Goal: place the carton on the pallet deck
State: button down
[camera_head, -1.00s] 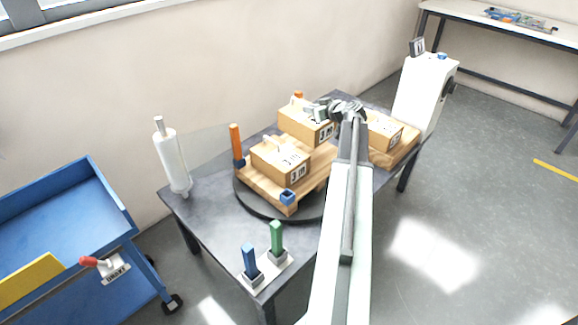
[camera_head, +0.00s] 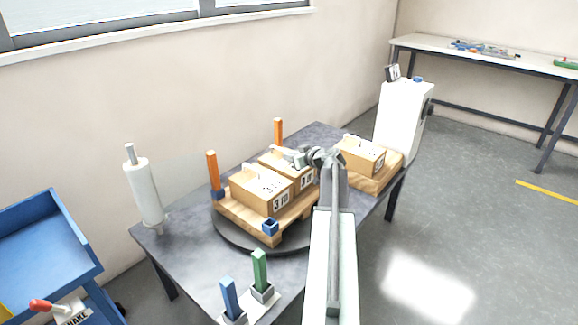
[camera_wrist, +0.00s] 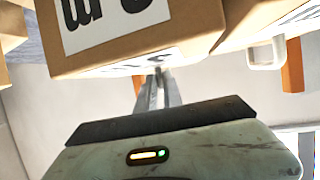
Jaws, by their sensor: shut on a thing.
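A brown carton (camera_head: 304,181) with a white label is in my gripper (camera_head: 318,157), at the back right of another labelled carton (camera_head: 262,191). That other carton rests on the wooden pallet (camera_head: 243,224), which sits on a dark round turntable. The held carton is low over the pallet deck, close beside the other carton; I cannot tell whether its underside touches the deck. In the wrist view the held carton (camera_wrist: 195,45) fills the top, with the fingers (camera_wrist: 158,90) meeting its edge. My arm hides the pallet's right part.
Orange posts (camera_head: 214,174) (camera_head: 278,131) stand at the pallet's left and back, and a blue corner block (camera_head: 270,227) at its front. A third carton (camera_head: 361,155) sits on a wooden board at right. A white film roll (camera_head: 145,190) stands left; green and blue posts (camera_head: 260,270) stand in front.

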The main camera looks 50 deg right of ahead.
jog(key=shift+f, duration=0.35)
jog(key=c, duration=1.5)
grip_release()
jog(key=shift+s+r+p, duration=0.1)
jog(key=shift+r+p, duration=0.2)
jog(key=shift+p, duration=0.05)
jog(key=p+v, duration=0.4)
jog(key=v, duration=0.7)
jog(key=shift+s, duration=0.4)
jog(key=shift+a, duration=0.1)
